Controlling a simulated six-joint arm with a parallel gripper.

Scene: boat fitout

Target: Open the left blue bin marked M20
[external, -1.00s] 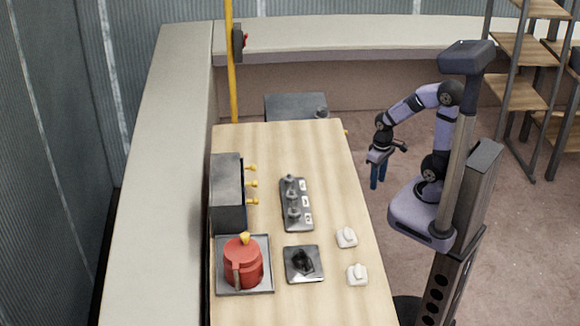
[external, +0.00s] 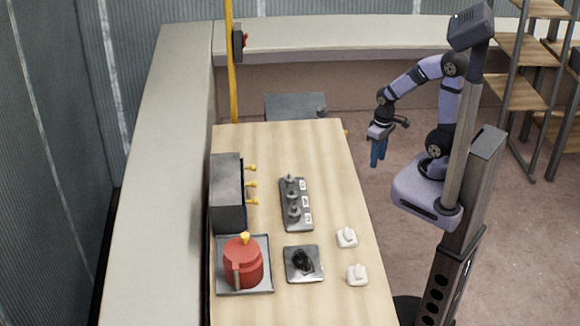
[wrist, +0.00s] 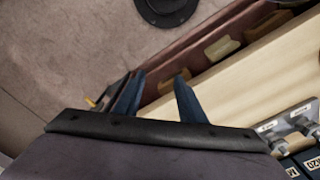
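No whole blue bin can be made out. In the wrist view, a dark blue piece marked M20 (wrist: 311,162) sits at the bottom right corner, cut off by the frame edge.
A grey box (external: 295,105) stands behind the bench. Shelves (external: 515,85) stand back right.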

